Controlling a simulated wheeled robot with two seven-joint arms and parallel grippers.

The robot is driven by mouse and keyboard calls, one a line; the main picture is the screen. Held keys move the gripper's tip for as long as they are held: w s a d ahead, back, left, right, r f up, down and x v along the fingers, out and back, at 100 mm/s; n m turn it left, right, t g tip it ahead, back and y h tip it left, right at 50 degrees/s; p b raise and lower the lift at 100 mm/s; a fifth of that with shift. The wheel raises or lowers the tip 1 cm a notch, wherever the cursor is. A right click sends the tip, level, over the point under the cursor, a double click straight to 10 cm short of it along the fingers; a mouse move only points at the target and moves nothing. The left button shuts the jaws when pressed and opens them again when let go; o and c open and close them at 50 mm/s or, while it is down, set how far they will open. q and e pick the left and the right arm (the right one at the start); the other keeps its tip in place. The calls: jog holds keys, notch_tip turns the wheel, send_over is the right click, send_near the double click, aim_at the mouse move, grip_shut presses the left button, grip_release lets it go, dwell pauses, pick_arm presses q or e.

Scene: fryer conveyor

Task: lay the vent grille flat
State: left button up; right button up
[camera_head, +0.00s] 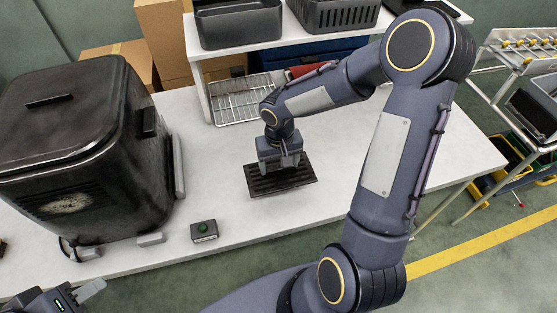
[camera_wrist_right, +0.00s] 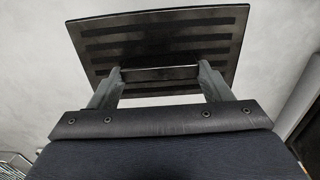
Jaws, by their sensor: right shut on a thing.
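The vent grille (camera_head: 266,187) is a dark rectangular panel with several slots, at the middle of the white table. In the right wrist view the vent grille (camera_wrist_right: 160,30) spans the space beyond the fingers. My right gripper (camera_head: 280,161) is above it with the fingers pointing down. In the right wrist view its fingers (camera_wrist_right: 160,74) are at the two ends of a bar on the grille's near side, shut on the grille. The grille looks roughly level; I cannot tell whether it touches the table. My left gripper (camera_head: 82,294) is partly in view at the lower left, away from the grille; its opening is unclear.
A large black fryer (camera_head: 115,180) stands on the left of the table (camera_head: 225,250). A small box with a green button (camera_head: 204,231) sits in front of it. A wire rack (camera_head: 240,105) lies behind the grille. Black bins (camera_head: 238,27) stand on a raised shelf. Table right of the grille is clear.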

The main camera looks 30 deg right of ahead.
aim_at(279, 176)
notch_tip(279, 176, down, 5)
jog(key=b, duration=0.3)
jog(key=shift+r, duration=0.15)
notch_tip(279, 176, down, 2)
jog(key=shift+b, duration=1)
jog(key=o, duration=1.3)
jog(key=shift+c, duration=0.2)
jog(key=shift+r, duration=0.15)
notch_tip(279, 176, up, 8)
jog(key=shift+f, duration=0.2)
jog(key=shift+s+r, duration=0.1)
